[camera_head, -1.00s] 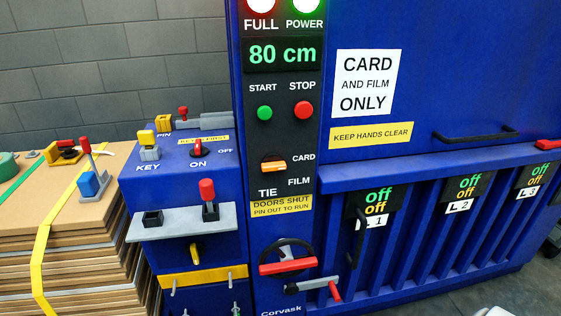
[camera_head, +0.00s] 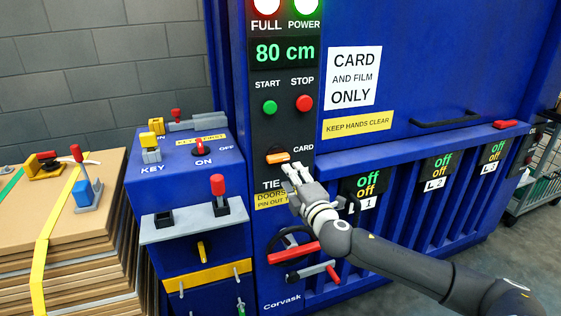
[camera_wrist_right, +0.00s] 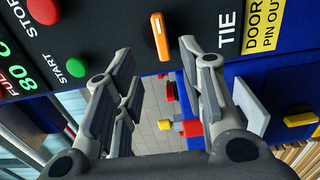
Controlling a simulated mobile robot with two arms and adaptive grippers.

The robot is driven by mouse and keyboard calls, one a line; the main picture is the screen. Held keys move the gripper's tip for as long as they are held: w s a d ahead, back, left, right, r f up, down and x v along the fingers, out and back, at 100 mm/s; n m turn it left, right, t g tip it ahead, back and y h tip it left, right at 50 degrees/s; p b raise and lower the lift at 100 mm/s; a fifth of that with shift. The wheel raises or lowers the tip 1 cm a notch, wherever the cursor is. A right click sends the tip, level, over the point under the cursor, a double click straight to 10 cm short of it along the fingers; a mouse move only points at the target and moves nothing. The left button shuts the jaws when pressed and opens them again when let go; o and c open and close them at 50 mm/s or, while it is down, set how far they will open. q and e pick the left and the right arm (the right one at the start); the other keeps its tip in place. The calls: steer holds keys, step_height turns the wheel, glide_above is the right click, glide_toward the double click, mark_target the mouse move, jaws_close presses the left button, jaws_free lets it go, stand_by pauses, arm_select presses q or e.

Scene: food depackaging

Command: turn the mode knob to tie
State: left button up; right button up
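The mode knob (camera_head: 278,157) is an orange bar on the black control panel. It lies nearly level, its bright end to the right and tilted slightly up toward the CARD label (camera_head: 303,148). The TIE label (camera_head: 271,184) is below it; FILM is hidden behind my right gripper. My right gripper (camera_head: 292,172) is just below and right of the knob. In the right wrist view my right gripper's fingers (camera_wrist_right: 156,72) are spread with nothing between them, and the knob (camera_wrist_right: 159,37) shows beyond their tips, apparently untouched. My left gripper is not in view.
Start (camera_head: 270,107) and stop (camera_head: 303,103) buttons sit above the knob. A blue key box (camera_head: 180,165) juts out at left, beside stacked cardboard (camera_head: 70,235).

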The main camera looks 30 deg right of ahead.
mark_target(280, 160)
steer(key=p+x, duration=0.1)
steer(key=x, duration=0.7)
steer(key=shift+w, duration=0.4)
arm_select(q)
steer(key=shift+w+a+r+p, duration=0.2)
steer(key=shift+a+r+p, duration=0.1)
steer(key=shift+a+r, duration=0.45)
arm_select(e)
steer(key=shift+w+d+f, duration=0.1)
steer(key=shift+w+d, duration=0.15)
steer(key=shift+w, duration=0.45)
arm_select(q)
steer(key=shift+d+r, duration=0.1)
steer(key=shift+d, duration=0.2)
arm_select(e)
steer(key=shift+c, duration=0.5)
jaws_close()
